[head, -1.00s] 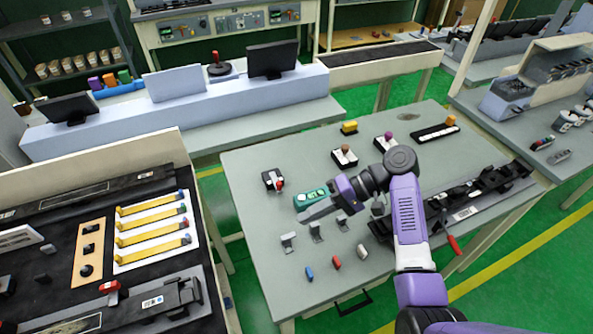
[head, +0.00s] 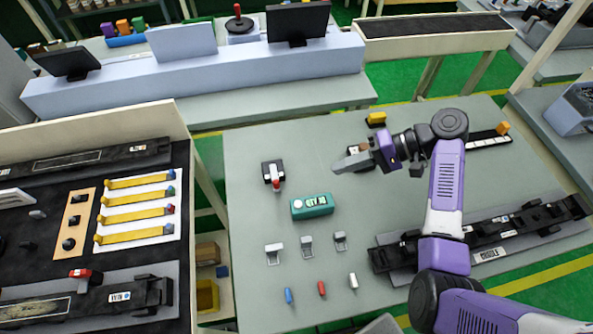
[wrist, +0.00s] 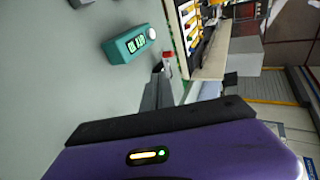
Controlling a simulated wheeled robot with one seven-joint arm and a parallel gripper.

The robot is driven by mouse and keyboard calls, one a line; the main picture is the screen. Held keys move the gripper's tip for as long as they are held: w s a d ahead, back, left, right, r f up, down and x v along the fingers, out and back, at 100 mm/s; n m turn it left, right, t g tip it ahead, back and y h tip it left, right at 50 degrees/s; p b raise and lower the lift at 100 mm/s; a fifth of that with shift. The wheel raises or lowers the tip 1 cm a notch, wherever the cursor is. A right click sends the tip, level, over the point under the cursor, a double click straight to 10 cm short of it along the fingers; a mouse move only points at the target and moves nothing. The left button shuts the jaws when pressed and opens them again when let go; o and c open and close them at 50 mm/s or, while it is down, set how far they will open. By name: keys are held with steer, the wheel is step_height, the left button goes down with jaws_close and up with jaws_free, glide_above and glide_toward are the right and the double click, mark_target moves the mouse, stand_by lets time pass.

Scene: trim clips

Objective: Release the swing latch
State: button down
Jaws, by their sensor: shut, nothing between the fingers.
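A small black block with a red-tipped lever (head: 273,175) stands on the grey table, left of my gripper; it looks like the swing latch. Its lever points toward the table's front. Its red part also shows in the wrist view (wrist: 168,55), just past the fingers. My gripper (head: 345,163) is shut and empty, above the table and apart from the block. The fingers also show in the wrist view (wrist: 157,92). A teal box with a lit display (head: 312,206) lies in front of the block; its display text is too small to read surely.
Several grey clips (head: 306,245) and small blue, red and white pegs (head: 321,288) lie toward the front. A long black rail fixture (head: 490,235) lies at right, partly behind my arm. A yellow block (head: 376,119) stands at the back. The table's left part is clear.

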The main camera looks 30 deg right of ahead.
steer(key=b, duration=0.6)
glide_toward(274, 174)
steer(key=s, duration=0.1)
steer(key=s+f, duration=0.1)
steer(key=s+a+f, duration=0.1)
steer(key=s, duration=0.1)
steer(key=shift+a, duration=0.1)
steer(key=a, duration=0.1)
steer(key=w+a, duration=0.1)
steer(key=a, duration=0.1)
steer(key=shift+w+r+b, duration=0.15)
steer(key=shift+w+b, duration=0.2)
steer(key=shift+w+a, duration=0.3)
steer(key=shift+a, duration=0.25)
